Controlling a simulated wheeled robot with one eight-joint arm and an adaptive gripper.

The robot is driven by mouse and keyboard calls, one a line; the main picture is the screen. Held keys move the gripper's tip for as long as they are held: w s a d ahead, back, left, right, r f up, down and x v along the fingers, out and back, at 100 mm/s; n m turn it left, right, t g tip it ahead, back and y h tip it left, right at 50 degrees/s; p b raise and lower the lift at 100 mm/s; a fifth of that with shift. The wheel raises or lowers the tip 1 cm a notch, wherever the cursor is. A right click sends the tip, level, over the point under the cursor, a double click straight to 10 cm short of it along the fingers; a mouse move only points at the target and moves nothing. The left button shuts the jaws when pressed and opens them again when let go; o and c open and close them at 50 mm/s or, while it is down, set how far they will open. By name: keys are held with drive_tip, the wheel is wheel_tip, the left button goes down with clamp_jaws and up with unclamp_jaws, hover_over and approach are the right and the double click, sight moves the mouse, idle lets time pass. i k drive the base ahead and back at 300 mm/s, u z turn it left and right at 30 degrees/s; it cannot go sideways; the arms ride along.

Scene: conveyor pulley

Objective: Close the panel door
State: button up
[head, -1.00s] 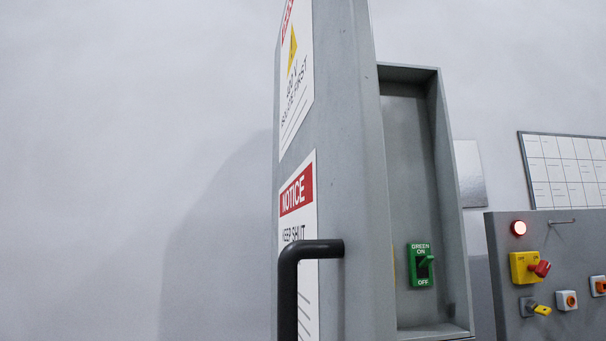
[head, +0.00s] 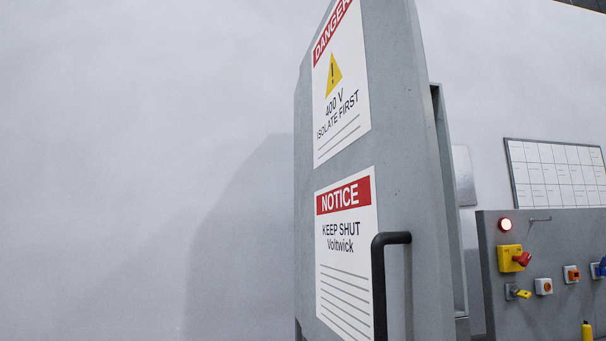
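The panel door (head: 400,130) is a tall grey slab that stands open, its outer face turned toward me at an angle. It carries a DANGER 400 V sign (head: 341,85) above a NOTICE KEEP SHUT sign (head: 345,255). A black bar handle (head: 379,280) is fixed near the door's right edge, its lower end cut off by the frame. Behind that edge a narrow strip of the grey cabinet (head: 447,180) shows. The door hides the cabinet's inside. My gripper is not in view.
The wall at left is bare.

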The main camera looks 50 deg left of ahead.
sight(376, 265)
drive_tip(key=z, duration=0.05)
drive_tip(key=k, duration=1.6)
drive_tip(key=u, duration=1.5)
drive_tip(key=i, duration=1)
drive_tip(key=k, duration=0.5)
drive_tip(key=z, duration=0.75)
